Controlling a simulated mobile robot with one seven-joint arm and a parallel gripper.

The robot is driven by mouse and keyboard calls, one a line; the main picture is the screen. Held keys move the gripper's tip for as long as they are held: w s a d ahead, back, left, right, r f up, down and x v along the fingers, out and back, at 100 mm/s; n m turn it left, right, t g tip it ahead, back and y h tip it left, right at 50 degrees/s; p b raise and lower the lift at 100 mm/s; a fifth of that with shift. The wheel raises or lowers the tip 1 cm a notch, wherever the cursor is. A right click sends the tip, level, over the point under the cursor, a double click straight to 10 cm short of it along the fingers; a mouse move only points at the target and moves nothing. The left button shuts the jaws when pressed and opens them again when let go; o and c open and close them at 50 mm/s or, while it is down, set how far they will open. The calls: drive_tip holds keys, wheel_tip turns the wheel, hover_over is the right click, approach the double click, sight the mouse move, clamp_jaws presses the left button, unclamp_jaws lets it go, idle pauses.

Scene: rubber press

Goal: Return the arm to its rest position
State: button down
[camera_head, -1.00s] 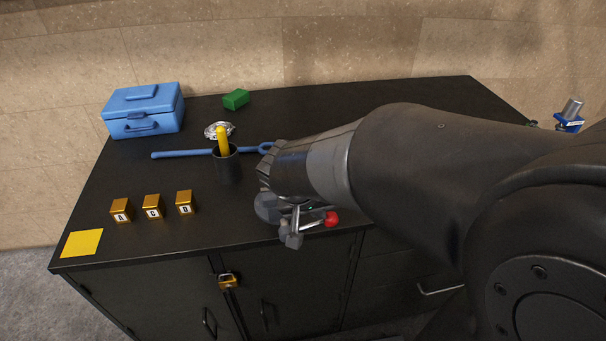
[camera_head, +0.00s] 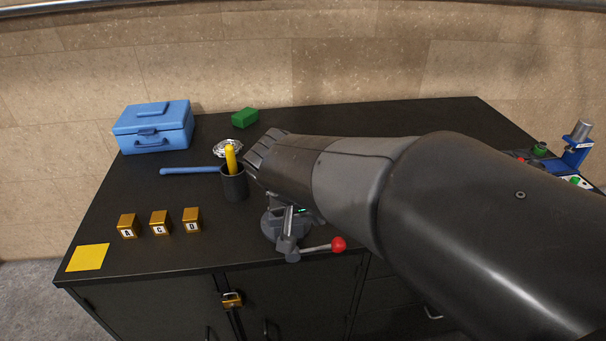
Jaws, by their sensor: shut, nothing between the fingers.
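My arm (camera_head: 357,187) reaches in from the right edge over the dark table in the head view. Its ribbed grey end (camera_head: 265,152) is above the table, just right of a black cup (camera_head: 234,187) in the picture. My gripper's fingers do not show; they are hidden behind the arm. No object is seen held. Whether the arm touches anything under it cannot be told.
A grey lever device with a red knob (camera_head: 339,244) stands below the arm. The cup holds a yellow stick. A blue box (camera_head: 154,126), blue rod (camera_head: 188,171), green block (camera_head: 245,117), several small items and lettered gold blocks (camera_head: 160,222) occupy the table (camera_head: 120,195).

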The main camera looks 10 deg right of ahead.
drive_tip(key=s+d+r+t+y, duration=0.1)
drive_tip(key=s+d+r+y, duration=0.1)
drive_tip(key=s, duration=0.3)
drive_tip(key=s+d+r+n+t+y, duration=0.1)
drive_tip(key=s+d+y, duration=0.1)
drive_tip(key=s, duration=0.3)
drive_tip(key=shift+s+d+r+n, duration=0.3)
drive_tip(key=shift+s+d+r, duration=0.05)
drive_tip(key=shift+r, duration=0.05)
idle(0.7)
